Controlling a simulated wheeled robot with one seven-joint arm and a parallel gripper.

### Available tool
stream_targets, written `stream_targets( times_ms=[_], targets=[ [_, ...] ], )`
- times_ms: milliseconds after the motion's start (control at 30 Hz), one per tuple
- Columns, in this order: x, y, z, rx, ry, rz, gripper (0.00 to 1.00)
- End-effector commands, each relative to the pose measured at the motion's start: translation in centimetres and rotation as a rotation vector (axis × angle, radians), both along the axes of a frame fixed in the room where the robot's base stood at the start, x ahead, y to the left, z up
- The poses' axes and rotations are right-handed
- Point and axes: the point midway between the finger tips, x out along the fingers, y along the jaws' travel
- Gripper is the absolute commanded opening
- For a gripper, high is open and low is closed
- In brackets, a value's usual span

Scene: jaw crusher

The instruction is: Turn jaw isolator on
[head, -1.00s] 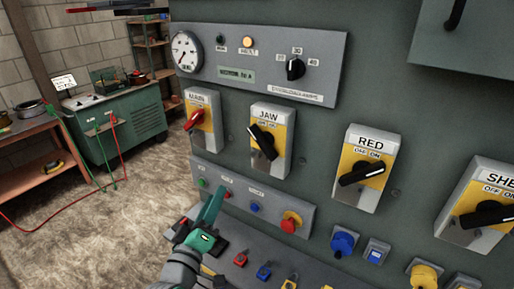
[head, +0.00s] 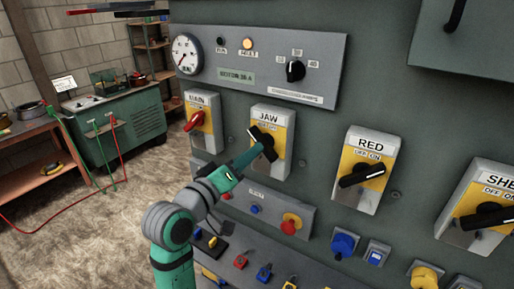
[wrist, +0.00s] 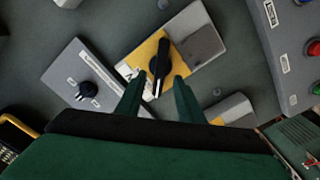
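The jaw isolator (head: 272,137) is a grey and yellow plate labelled JAW with a black rotary handle, on the green panel. In the head view its handle is tilted, its upper end to the left, and is partly covered by my gripper (head: 254,152). In the wrist view the black handle (wrist: 158,66) stands between the two green fingers of my gripper (wrist: 156,92), which are apart. The fingertips are around the near end of the handle. I cannot tell whether they touch it.
The main isolator (head: 197,119) with a red handle is to the left, and the red isolator (head: 363,171) to the right. Below are the button strip (head: 305,213) with a red stop button (head: 291,224). A meter panel (head: 262,62) is above.

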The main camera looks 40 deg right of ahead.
Motion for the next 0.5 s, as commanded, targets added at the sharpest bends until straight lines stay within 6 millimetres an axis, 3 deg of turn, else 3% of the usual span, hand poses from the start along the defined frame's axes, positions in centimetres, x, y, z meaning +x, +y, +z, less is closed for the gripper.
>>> stream_targets(
  times_ms=[200,500],
  targets=[
    [1.2,-3.0,0.0,0.001,0.0,-0.002,0.34],
    [1.8,-4.3,0.0,0.0,0.0,0.0,0.34]
  ],
)
